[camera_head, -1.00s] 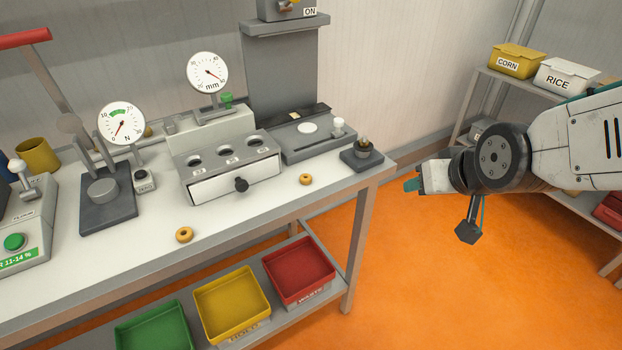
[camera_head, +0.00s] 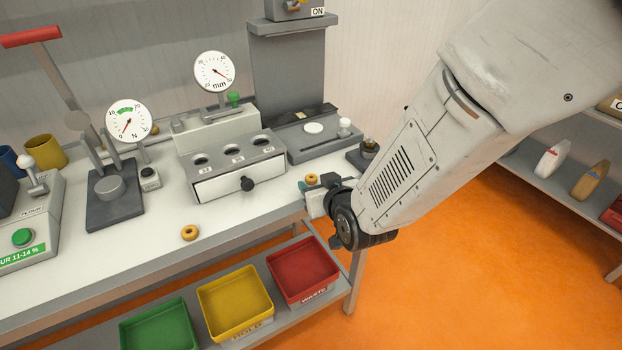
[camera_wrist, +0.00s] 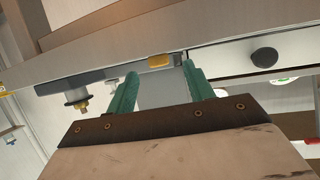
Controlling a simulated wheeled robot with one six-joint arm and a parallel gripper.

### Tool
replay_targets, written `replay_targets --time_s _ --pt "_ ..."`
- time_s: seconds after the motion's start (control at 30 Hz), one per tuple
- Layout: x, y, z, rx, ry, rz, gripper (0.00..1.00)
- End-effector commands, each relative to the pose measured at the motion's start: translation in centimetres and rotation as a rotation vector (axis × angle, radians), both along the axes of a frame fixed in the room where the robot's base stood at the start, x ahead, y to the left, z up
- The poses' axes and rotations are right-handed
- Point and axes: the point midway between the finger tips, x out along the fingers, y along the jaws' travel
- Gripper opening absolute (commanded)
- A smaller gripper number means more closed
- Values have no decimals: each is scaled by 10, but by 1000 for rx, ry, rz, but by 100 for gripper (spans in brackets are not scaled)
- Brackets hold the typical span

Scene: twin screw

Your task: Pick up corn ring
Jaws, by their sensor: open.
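Two small yellow-brown rings lie on the white bench. My gripper (camera_head: 304,186) is open, low at the bench's front edge beside the right ring. In the wrist view the yellow ring (camera_wrist: 158,60) shows edge-on, beyond and between the green fingertips (camera_wrist: 160,68), not visibly held.
Green (camera_head: 160,326), yellow (camera_head: 236,301) and red (camera_head: 303,270) trays sit on the shelf below.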

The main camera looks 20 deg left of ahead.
Motion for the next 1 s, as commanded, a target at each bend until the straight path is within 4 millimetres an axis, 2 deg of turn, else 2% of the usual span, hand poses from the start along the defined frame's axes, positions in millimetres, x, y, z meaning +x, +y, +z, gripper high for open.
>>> replay_targets --time_s 0.1,0.2,0.43,0.47,0.57,0.6,1.0 --pt "13 10 -6 0 0 -1 52" --pt "18 14 -9 0 0 -1 52" --pt "19 15 -9 0 0 -1 52" --pt "19 15 -9 0 0 -1 47" --pt "19 15 -9 0 0 -1 19" --pt "19 14 -9 0 0 -1 15" --pt "19 14 -8 0 0 -1 15"
